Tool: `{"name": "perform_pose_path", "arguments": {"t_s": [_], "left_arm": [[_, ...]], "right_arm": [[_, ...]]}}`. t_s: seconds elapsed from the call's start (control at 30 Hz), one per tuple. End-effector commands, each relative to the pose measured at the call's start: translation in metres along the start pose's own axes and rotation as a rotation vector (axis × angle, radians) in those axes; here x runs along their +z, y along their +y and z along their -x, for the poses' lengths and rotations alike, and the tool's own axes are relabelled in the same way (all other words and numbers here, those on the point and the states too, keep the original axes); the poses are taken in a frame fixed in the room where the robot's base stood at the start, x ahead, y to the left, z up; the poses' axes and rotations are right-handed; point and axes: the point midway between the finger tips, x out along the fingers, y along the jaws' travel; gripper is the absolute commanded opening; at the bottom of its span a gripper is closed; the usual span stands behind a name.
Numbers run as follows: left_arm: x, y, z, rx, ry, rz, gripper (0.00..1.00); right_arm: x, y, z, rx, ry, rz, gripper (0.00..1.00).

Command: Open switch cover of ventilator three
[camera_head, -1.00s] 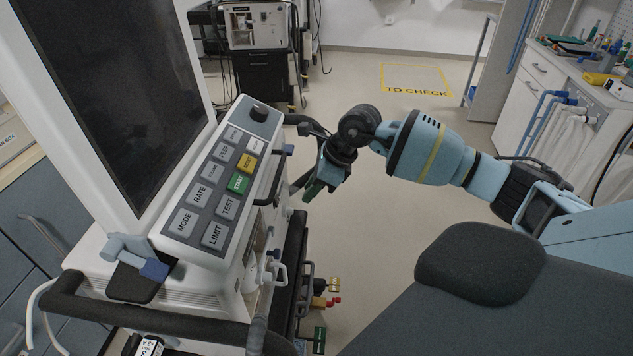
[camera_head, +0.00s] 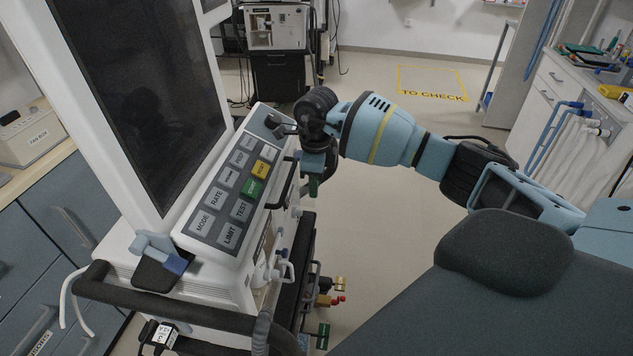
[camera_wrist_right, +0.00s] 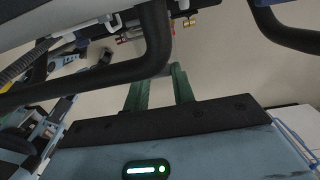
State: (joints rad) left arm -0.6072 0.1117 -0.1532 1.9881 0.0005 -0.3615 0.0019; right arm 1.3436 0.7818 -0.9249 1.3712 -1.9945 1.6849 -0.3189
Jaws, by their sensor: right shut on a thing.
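The ventilator (camera_head: 130,225) stands at the left, with a tall dark screen (camera_head: 145,85) and a tilted key panel (camera_head: 232,190). No number shows on it, so I cannot tell that it is number three. My right gripper (camera_head: 313,186) is at the panel's right side, beside a dark side handle (camera_head: 284,186). My left gripper is not in view.
A thick black rail (camera_head: 180,315) runs along the ventilator's front. Hoses and coloured fittings (camera_head: 325,300) hang low on its right side. Another machine (camera_head: 275,30) stands behind. A cabinet (camera_head: 555,85) is at the right. The floor between is clear.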

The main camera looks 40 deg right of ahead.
Motion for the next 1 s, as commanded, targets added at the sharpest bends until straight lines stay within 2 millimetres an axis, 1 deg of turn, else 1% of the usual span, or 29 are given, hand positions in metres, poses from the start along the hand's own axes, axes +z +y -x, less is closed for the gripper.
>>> {"name": "perform_pose_path", "arguments": {"t_s": [0.27,0.3,0.47,0.77,0.87,1.0], "left_arm": [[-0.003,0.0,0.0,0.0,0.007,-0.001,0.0],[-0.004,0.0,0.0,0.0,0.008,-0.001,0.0],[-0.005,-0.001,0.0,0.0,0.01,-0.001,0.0],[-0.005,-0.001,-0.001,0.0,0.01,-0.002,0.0],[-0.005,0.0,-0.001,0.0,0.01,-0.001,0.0],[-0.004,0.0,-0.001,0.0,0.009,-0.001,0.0]], "right_arm": [[0.001,0.0,0.0,-0.001,-0.002,0.001,0.02],[0.001,0.0,0.0,-0.001,-0.002,0.001,0.26],[0.001,0.0,0.0,0.0,-0.002,0.001,0.47],[0.001,0.0,0.001,0.0,-0.001,0.001,0.47],[0.001,0.0,0.009,-0.002,-0.003,0.001,0.47],[0.001,-0.001,0.03,-0.003,-0.004,0.001,0.47]]}}
